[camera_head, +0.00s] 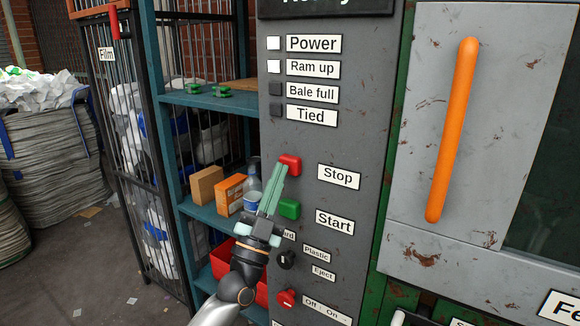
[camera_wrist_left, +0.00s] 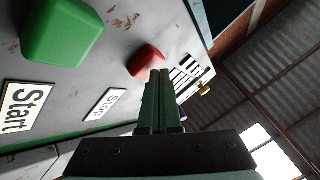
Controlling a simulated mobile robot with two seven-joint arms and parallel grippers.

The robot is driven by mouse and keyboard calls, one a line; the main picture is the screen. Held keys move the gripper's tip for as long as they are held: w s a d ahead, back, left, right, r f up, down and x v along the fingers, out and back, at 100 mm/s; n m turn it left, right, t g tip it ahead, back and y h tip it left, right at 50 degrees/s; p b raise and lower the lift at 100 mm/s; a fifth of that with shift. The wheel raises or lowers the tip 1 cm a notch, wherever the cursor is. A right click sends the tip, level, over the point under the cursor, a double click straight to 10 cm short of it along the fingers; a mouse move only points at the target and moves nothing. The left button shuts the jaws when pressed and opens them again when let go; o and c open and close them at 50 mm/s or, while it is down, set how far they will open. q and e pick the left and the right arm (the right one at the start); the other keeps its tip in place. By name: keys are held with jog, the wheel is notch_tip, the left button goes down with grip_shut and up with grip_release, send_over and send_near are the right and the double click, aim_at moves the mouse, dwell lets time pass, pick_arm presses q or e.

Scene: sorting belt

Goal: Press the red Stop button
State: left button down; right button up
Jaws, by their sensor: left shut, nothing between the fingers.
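The red Stop button (camera_head: 291,163) is on the grey control panel (camera_head: 365,165), left of the "Stop" label (camera_head: 338,177). It also shows in the left wrist view (camera_wrist_left: 146,61), just beyond the fingertips. My left gripper (camera_head: 281,168) is shut and empty. Its fingertips overlap the lower left part of the red button in the head view. I cannot tell whether they touch it. The green Start button (camera_head: 289,208) sits below the red one, beside the fingers, and looks large in the left wrist view (camera_wrist_left: 62,32). My right gripper is in neither view.
Below the Start button are a black selector knob (camera_head: 286,259) and a red rotary knob (camera_head: 286,298). A teal shelf (camera_head: 215,99) with boxes stands left of the panel. A grey door with an orange handle (camera_head: 452,130) is on the right.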

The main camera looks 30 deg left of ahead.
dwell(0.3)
pick_arm(q)
jog(key=shift+s+p, duration=0.55)
jog(key=shift+s, duration=0.45)
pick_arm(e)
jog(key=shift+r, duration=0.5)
pick_arm(q)
jog(key=s+p, duration=0.2)
jog(key=s, duration=0.4)
jog(key=shift+a, duration=0.3)
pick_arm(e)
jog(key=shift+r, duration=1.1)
